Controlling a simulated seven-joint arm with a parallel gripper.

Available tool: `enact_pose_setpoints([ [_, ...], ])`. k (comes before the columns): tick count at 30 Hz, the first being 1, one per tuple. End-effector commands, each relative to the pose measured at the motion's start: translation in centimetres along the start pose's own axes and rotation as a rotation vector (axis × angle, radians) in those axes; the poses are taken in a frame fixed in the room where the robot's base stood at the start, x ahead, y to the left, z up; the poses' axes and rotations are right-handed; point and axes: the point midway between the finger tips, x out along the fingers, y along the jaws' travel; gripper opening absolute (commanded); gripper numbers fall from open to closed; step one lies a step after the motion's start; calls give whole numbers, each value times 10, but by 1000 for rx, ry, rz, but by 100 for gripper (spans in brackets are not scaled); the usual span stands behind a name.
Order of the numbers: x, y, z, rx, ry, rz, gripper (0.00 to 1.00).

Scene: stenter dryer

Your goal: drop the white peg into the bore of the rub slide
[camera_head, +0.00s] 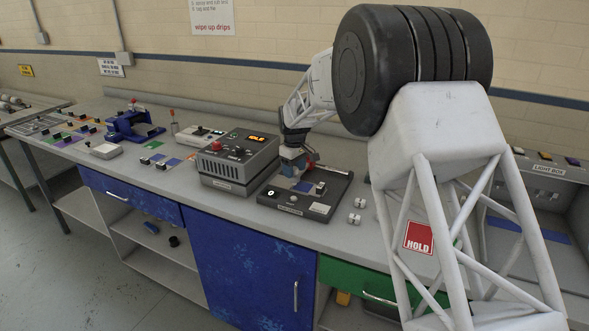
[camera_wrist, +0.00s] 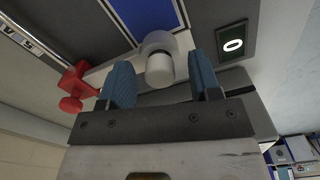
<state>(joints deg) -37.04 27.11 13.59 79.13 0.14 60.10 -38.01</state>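In the wrist view a short white peg (camera_wrist: 160,68) shows end-on between the two blue pads of my gripper (camera_wrist: 159,62). A gap shows on each side of it, so the gripper is open around it. Behind the peg is a wider round pale piece (camera_wrist: 157,40), which looks joined to a pale bar with a red knob (camera_wrist: 75,80) at the left. This may be the rub slide; its bore is not visible, and I cannot tell how far the peg sits in it. In the head view my gripper (camera_head: 293,158) is low over a dark tester base (camera_head: 335,203), its fingertips unclear.
A grey control box (camera_head: 238,165) with an amber display stands just left of the tester. Small white pieces (camera_head: 356,211) lie on the bench to its right. A blue clamp device (camera_head: 130,127) and several small parts are farther left. The bench front edge is close.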

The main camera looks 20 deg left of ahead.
Motion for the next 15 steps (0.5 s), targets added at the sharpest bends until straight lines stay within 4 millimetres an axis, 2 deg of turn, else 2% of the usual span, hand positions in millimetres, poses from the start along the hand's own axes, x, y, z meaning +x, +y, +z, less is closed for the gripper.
enact_pose_setpoints([
  [9, 0, 0, 0, 0, 0, 0, 58],
  [15, -10, 0, 0, 0, 1, 1, 58],
])
